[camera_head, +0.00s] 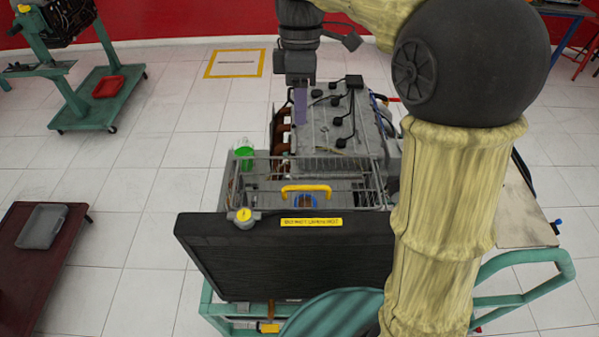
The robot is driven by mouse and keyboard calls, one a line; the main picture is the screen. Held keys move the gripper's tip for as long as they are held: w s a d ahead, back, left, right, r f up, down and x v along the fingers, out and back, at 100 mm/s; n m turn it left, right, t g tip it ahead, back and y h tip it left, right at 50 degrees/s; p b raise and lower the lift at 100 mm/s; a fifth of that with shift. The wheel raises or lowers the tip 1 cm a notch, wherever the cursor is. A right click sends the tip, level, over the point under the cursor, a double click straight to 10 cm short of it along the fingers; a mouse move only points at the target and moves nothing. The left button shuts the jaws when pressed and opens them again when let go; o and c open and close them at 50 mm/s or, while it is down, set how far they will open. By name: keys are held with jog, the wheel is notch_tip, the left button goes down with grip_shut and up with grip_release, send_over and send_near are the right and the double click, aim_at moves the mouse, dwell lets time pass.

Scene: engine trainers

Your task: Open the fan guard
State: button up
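The fan guard (345,183) is a grey wire grille behind the black radiator (285,255), in front of the engine block (325,130). It appears to lie flat, with a yellow handle (306,188) on its near part. A blue part shows under the handle. My gripper (300,108) points down over the far left part of the engine, beyond the guard and well apart from the handle. Only a purple finger shows clearly, so its opening cannot be judged. No object is seen in it.
A yellow cap (243,214) and a yellow label (311,222) are on the radiator top. A green-filled reservoir (245,155) stands left of the guard. A teal stand (520,262) carries the engine. My arm hides the right side. Open tiled floor lies to the left.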

jog(key=s+f, duration=0.1)
jog(key=f, duration=0.4)
jog(key=s+f+p, duration=0.1)
jog(key=f, duration=0.5)
jog(key=s+f+p, duration=0.1)
jog(key=f, duration=0.5)
jog(key=shift+s, duration=0.35)
grip_shut()
